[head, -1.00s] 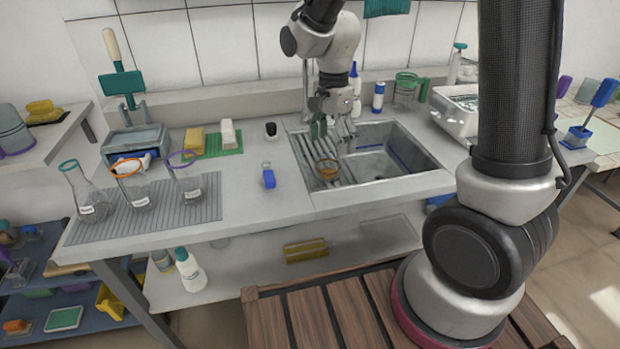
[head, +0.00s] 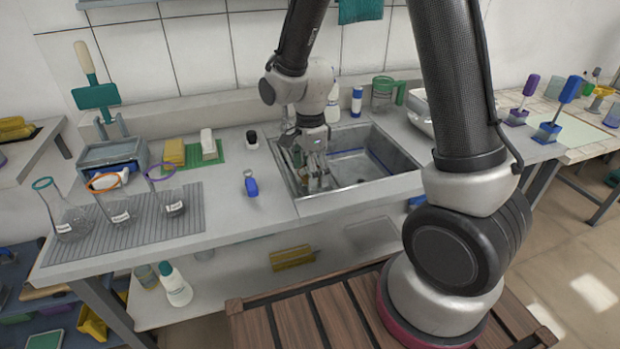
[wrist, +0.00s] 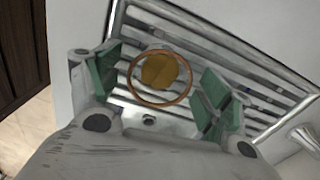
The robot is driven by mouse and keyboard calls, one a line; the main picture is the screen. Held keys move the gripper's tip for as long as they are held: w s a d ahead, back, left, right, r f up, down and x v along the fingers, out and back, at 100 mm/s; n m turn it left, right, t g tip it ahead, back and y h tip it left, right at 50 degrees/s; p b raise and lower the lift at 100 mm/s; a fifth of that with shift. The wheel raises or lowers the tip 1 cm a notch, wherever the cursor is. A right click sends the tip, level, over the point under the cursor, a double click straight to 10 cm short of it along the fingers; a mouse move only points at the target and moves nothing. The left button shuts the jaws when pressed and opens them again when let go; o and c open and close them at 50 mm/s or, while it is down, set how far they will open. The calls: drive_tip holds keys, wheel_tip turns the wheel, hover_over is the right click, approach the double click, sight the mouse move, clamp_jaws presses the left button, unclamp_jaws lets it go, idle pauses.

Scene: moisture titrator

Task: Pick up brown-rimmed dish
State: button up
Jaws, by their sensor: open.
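The brown-rimmed dish (wrist: 160,99) shows in the wrist view as a round dish with a brown ring rim and an amber inside.
A small blue-based bottle (head: 251,186) stands on the counter to the left. Several flasks with coloured rings stand on a ribbed mat (head: 150,222) farther left. A faucet end (wrist: 305,137) shows at the wrist view's right.

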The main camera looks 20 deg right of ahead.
drive_tip(key=shift+f, duration=0.25)
drive_tip(key=c, duration=1.2)
